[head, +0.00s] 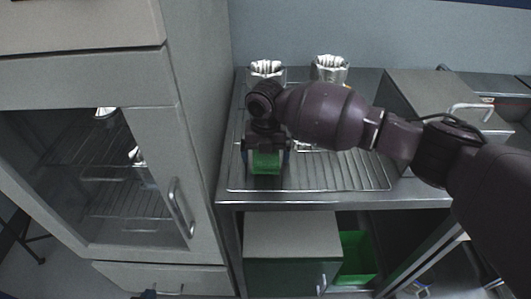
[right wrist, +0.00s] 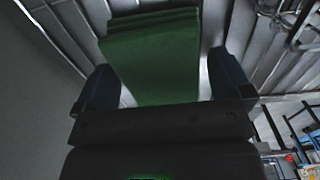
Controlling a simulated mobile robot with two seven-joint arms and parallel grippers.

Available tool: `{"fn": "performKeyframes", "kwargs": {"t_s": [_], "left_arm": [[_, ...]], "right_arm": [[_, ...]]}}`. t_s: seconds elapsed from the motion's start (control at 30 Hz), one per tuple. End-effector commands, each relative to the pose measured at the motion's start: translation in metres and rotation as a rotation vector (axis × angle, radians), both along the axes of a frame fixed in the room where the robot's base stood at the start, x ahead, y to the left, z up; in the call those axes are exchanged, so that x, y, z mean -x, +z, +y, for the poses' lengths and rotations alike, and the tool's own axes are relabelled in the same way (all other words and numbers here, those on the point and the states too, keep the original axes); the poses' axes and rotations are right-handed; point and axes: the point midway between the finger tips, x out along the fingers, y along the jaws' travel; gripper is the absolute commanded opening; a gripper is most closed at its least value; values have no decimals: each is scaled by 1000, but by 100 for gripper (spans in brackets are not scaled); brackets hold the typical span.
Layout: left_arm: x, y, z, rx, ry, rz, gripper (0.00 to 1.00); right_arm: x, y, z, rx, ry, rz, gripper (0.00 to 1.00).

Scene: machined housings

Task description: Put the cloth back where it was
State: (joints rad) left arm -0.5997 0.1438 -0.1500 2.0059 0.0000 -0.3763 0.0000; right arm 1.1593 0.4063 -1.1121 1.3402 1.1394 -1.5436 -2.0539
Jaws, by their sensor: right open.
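The green folded cloth (head: 265,163) lies on the wire rack (head: 350,170) near its front left corner. My right gripper (head: 265,150) reaches in from the right and is over the cloth, fingers pointing down. In the right wrist view the cloth (right wrist: 155,60) shows between the two blue-grey fingers of my right gripper (right wrist: 163,80); the jaws are open. Whether either finger touches the cloth is not clear. A small dark tip at the bottom edge of the head view looks like my left gripper (head: 150,293); its jaws cannot be made out.
Two shiny metal housings (head: 329,69) stand at the back of the rack. A grey box (head: 425,92) sits to the right on the bench. A glass-door cabinet (head: 100,165) stands left. Below are a small cabinet (head: 292,240) and a green bin (head: 356,255). The rack's front right is clear.

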Motion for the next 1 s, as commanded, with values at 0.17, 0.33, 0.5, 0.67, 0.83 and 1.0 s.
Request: {"fn": "performKeyframes", "kwargs": {"t_s": [0.17,0.33,0.5,0.67,0.83,1.0], "left_arm": [[0,3,0,0,1,-3,0],[-1,5,0,0,0,-5,0],[-1,5,1,0,0,-5,0],[0,4,1,-1,1,-1,0],[0,5,1,-1,1,-2,0],[0,6,1,0,1,-4,0]], "right_arm": [[-1,14,0,-2,0,-3,97],[-1,44,1,-2,1,-4,97],[-1,78,0,0,1,-4,97],[0,103,0,0,1,-3,97],[0,119,1,-1,1,-1,97],[0,124,1,-1,0,0,97]]}}
